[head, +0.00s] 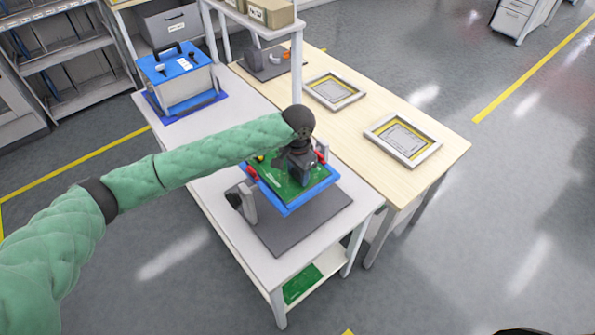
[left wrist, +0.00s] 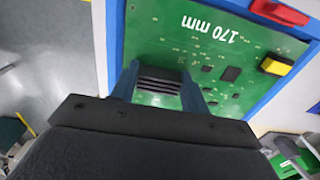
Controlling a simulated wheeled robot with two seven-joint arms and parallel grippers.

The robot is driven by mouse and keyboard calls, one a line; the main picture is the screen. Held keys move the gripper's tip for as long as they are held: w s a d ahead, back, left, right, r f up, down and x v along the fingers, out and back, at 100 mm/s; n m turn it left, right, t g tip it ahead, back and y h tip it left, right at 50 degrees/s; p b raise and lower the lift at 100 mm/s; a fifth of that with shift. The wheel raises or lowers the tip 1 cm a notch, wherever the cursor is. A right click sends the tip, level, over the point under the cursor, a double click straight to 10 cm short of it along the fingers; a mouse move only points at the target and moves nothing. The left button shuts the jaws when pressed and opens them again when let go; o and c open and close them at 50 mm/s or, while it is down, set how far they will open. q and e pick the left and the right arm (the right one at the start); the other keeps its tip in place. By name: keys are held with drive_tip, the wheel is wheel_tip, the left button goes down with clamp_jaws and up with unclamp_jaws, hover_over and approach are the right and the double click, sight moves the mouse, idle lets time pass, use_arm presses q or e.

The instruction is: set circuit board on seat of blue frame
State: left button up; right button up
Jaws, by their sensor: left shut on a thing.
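The circuit board (head: 284,186) is green. It lies over or within the blue frame (head: 300,206), which stands on a grey base on the white table. In the left wrist view the board (left wrist: 226,48) fills the middle and bears "170 mm"; blue frame edges (left wrist: 116,35) run along its sides. My left gripper (head: 301,174) is above the board. In the left wrist view its fingers (left wrist: 165,88) are shut on a dark ribbed block on the board. I cannot tell whether the board rests fully on the seat. My right gripper is out of view.
Red parts (head: 320,157) sit at the frame's sides. A grey bracket (head: 247,205) stands left of the frame. A blue-topped case (head: 178,72) is at the table's far end. Two framed panels (head: 403,138) lie on the wooden table. Another green board (head: 302,284) lies on the lower shelf.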

use_arm(q)
drive_tip(key=shift+f, duration=0.55)
drive_tip(key=o, duration=1.3)
